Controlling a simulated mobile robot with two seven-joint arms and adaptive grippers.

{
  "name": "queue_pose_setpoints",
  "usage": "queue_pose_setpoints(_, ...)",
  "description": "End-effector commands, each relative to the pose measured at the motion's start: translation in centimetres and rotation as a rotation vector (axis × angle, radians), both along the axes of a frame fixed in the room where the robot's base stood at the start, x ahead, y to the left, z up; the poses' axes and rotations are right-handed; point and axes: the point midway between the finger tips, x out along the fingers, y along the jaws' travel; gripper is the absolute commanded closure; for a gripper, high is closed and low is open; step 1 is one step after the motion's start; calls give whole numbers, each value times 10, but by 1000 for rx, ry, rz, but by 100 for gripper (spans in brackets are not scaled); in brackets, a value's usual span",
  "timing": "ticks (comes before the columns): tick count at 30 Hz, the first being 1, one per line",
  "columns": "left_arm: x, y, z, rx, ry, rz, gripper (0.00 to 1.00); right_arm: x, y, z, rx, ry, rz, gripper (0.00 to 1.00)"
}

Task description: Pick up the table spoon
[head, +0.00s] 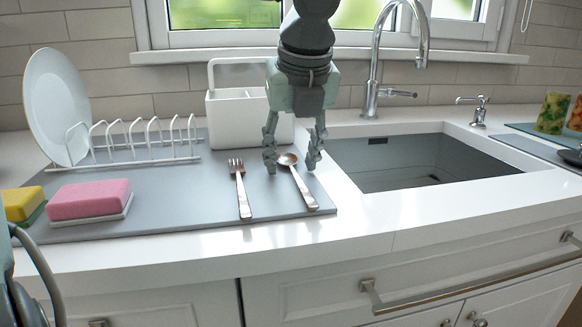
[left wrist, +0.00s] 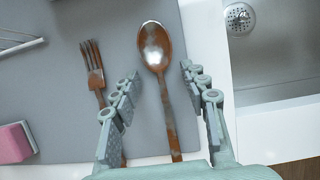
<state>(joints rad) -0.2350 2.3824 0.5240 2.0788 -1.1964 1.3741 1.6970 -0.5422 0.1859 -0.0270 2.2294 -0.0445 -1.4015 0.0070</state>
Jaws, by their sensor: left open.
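The table spoon (head: 302,187) lies on the grey mat near its right edge, bowl toward the wall and handle toward the counter front. My left gripper (head: 291,162) points down over it, open and empty, with a finger on each side of the spoon's bowl end. In the left wrist view the spoon (left wrist: 167,95) lies between the two fingers (left wrist: 160,76), with gaps on both sides. A fork (head: 242,192) lies to the left of the spoon; in the left wrist view the left finger partly covers its handle. My right gripper is not in view.
The grey mat (head: 190,205) also holds a dish rack (head: 130,155) with a white plate (head: 55,100), a white caddy (head: 237,115), and a pink sponge (head: 90,199). A yellow sponge (head: 22,204) is at far left. The sink (head: 420,165) and faucet (head: 372,60) are right.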

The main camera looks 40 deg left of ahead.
Motion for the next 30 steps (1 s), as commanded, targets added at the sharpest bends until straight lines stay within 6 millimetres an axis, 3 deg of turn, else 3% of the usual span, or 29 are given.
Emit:
queue_pose_setpoints(25, 0, 0, -4, 0, 0, 0, 56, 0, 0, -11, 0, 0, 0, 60)
queue_pose_setpoints(30, 0, 0, -3, -1, 1, 0, 77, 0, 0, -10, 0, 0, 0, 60)
